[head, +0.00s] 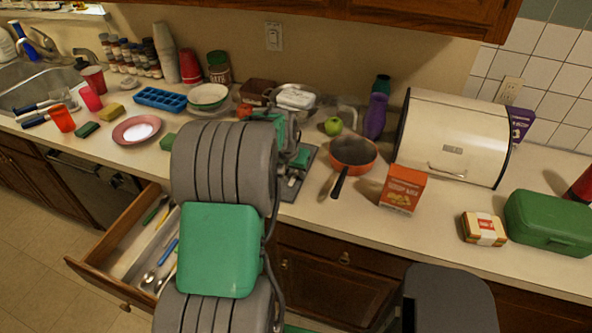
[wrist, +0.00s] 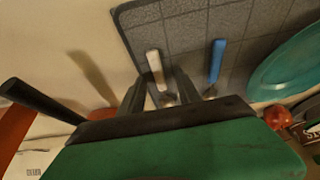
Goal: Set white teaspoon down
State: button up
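The white teaspoon (wrist: 154,64) shows in the wrist view, its white handle lying over the grey tiled mat (wrist: 190,22). Its lower end runs down between the fingers of my gripper (wrist: 160,80). The fingers stand apart, with a gap on either side of the spoon, so the gripper looks open around it. A blue-handled utensil (wrist: 216,60) lies on the mat just right of the fingers. In the head view my arm hides the teaspoon and most of the mat (head: 309,164).
A teal plate (wrist: 291,62) and a red round item (wrist: 277,117) are right of the fingers in the wrist view. In the head view, an orange pan (head: 367,163) and cracker box (head: 403,188) stand right of the mat. An open drawer (head: 104,233) holds utensils.

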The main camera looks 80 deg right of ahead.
jog(key=shift+f, duration=0.1)
jog(key=shift+c, duration=0.2)
grip_shut()
dwell(0.4)
